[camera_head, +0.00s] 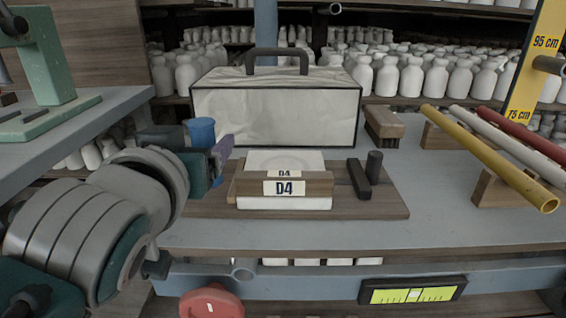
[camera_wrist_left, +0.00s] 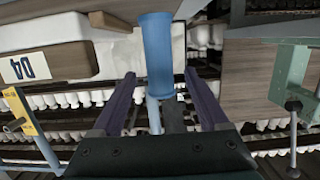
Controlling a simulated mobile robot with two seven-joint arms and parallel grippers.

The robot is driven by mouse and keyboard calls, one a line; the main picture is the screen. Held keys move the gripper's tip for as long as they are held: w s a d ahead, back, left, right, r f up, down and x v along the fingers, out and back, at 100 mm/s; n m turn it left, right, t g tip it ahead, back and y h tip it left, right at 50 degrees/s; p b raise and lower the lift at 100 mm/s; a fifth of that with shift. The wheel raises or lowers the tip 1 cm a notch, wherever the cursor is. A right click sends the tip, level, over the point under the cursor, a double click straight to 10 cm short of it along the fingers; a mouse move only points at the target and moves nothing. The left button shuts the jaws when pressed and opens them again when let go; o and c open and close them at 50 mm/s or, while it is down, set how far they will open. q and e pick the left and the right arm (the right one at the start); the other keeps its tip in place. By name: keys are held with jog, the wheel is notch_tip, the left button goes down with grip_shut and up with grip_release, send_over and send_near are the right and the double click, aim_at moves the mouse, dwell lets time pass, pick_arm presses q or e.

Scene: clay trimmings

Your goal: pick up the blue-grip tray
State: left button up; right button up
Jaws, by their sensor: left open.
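A brown wooden tray (camera_head: 385,207) lies on the grey bench, carrying white slabs (camera_head: 262,159) and a wooden block labelled D4 (camera_head: 250,184). A blue cylindrical grip (camera_head: 201,129) shows at the tray's left, its lower part hidden behind my left gripper (camera_head: 207,153). In the left wrist view the blue grip (camera_wrist_left: 157,50) runs into the gap between the purple fingers of my open left gripper (camera_wrist_left: 160,76). I see space on both sides of it, and cannot tell whether either finger touches it. A dark upright grip (camera_head: 374,166) stands at the tray's right. My right gripper is not in view.
A pale case (camera_head: 275,108) with a dark handle stands behind the tray. A brush (camera_head: 384,125) and yellow, white and red rods (camera_head: 485,155) on wooden rests lie to the right. A bench with a green fixture (camera_head: 45,115) is at left.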

pick_arm(q)
jog(key=w, duration=0.2)
jog(key=shift+w+f+b, duration=0.25)
jog(key=shift+w+b, duration=0.05)
grip_shut()
dwell(0.4)
dwell(0.7)
jog(key=shift+r, duration=0.15)
